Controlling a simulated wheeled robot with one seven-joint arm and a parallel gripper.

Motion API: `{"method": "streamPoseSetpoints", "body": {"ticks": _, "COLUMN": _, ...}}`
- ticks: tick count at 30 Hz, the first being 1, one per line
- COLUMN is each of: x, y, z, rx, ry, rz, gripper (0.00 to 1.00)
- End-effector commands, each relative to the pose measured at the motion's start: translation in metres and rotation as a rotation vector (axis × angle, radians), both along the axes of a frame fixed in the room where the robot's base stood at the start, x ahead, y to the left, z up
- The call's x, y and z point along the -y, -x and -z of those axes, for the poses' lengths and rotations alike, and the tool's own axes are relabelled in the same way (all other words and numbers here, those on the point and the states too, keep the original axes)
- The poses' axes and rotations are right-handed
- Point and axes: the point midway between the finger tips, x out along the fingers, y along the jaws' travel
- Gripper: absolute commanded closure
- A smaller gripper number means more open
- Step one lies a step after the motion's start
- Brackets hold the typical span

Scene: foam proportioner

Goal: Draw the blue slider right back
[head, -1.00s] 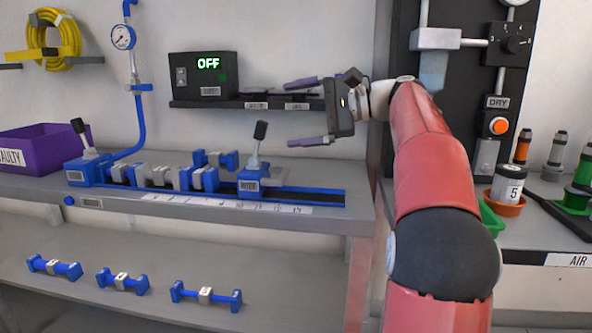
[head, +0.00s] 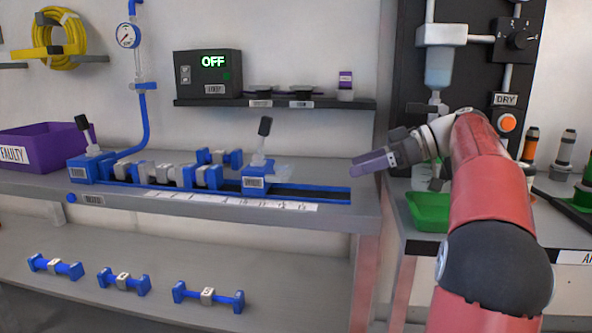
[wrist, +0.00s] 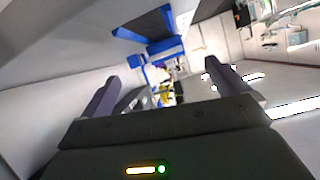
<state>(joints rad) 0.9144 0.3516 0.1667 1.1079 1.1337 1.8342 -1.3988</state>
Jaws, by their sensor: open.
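The blue slider (head: 257,183) is a blue block with a label and an upright black-tipped lever. It sits on the blue rail (head: 325,194) on the bench, with bare rail to its right. My gripper (head: 368,167) is in the air off the right end of the rail, apart from the slider, pointing left. In the head view its fingers overlap. In the wrist view the two fingers (wrist: 167,85) stand wide apart with nothing held between them. Blue parts also show beyond the fingers in the wrist view, but I cannot tell which they are.
A blue end block with a lever (head: 92,168) stands at the rail's left, with grey and blue fittings between. A scale strip (head: 230,201) runs along the bench front. A shelf (head: 330,103) hangs above. A green tray (head: 428,212) is on the right bench.

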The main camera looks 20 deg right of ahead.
Motion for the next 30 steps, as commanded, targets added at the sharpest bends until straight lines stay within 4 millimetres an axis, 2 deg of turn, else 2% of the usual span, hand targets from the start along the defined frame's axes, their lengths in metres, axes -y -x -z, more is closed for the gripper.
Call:
{"method": "streamPoseSetpoints", "body": {"ticks": 5, "x": 0.015, "y": 0.008, "z": 0.005, "rx": 0.108, "ry": 0.060, "rz": -0.054, "gripper": 0.01}}
{"method": "streamPoseSetpoints", "body": {"ticks": 10, "x": 0.007, "y": 0.003, "z": 0.005, "rx": 0.129, "ry": 0.072, "rz": -0.065, "gripper": 0.01}}
{"method": "streamPoseSetpoints", "body": {"ticks": 14, "x": -0.012, "y": -0.007, "z": 0.005, "rx": 0.127, "ry": 0.070, "rz": -0.068, "gripper": 0.01}}
{"method": "streamPoseSetpoints", "body": {"ticks": 24, "x": -0.076, "y": -0.044, "z": 0.004, "rx": 0.126, "ry": 0.070, "rz": -0.067, "gripper": 0.01}}
{"method": "streamPoseSetpoints", "body": {"ticks": 30, "x": -0.101, "y": -0.058, "z": 0.011, "rx": 0.123, "ry": 0.069, "rz": -0.064, "gripper": 0.01}}
